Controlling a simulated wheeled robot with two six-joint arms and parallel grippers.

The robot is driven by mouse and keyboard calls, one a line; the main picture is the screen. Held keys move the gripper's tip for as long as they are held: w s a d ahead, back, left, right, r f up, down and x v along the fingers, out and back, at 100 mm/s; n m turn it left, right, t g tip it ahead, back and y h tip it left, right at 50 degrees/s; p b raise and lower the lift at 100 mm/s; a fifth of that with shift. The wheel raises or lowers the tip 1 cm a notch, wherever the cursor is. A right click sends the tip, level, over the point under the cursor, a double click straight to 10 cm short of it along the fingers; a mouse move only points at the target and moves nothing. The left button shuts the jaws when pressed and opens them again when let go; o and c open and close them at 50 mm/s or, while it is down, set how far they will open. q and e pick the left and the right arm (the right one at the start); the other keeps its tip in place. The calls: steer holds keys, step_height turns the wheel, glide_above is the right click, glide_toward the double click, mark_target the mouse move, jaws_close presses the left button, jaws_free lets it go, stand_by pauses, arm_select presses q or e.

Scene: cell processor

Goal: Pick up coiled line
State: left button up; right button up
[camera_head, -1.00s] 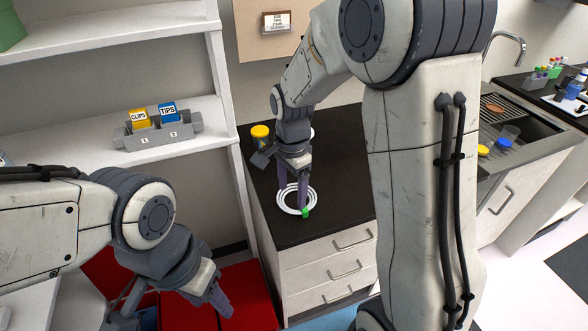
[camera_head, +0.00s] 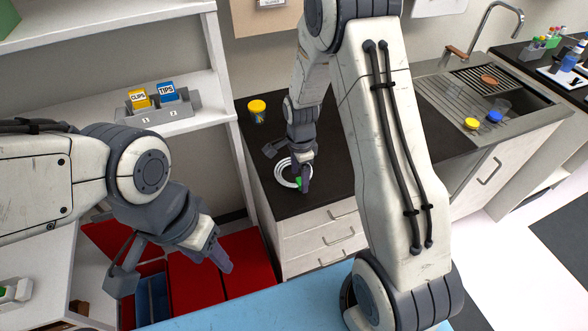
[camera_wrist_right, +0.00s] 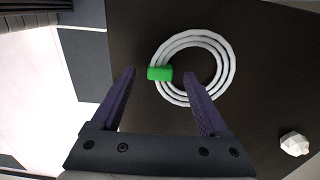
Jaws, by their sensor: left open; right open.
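The coiled line is a white ring of several loops with a green clip. In the head view the coiled line (camera_head: 283,174) lies on the black counter, partly hidden by my right gripper (camera_head: 303,176). In the right wrist view the coiled line (camera_wrist_right: 218,45) lies flat beyond my open right gripper (camera_wrist_right: 160,75). The green clip (camera_wrist_right: 160,73) appears between the two fingertips there, and the right fingertip overlaps the coil's middle. I cannot tell whether the fingers touch it. My left gripper (camera_head: 222,262) is over the red bins at lower left, open and apart from the coil.
A yellow-capped jar (camera_head: 257,110) stands on the black counter (camera_head: 262,150) behind the coil. Red bins (camera_head: 245,280) sit left of the drawers. A shelf with a grey holder (camera_head: 160,114) of clips and tips boxes is at left. A small white object (camera_wrist_right: 294,143) lies right of the coil.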

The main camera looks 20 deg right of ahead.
steer(key=shift+f, duration=0.6)
jaws_close()
steer(key=shift+r, duration=0.15)
steer(key=shift+r, duration=0.3)
steer(key=r, duration=0.1)
steer(key=r+b, duration=0.1)
steer(key=r, duration=0.1)
steer(key=shift+s+d+r, duration=0.15)
steer(key=shift+d+r, duration=0.05)
steer(key=shift+r, duration=0.1)
steer(key=s+d+r+b, duration=0.2)
steer(key=s+d+r, duration=0.4)
steer(key=s, duration=0.3)
steer(key=shift+d+r+b, duration=0.25)
steer(key=shift+r+b, duration=0.05)
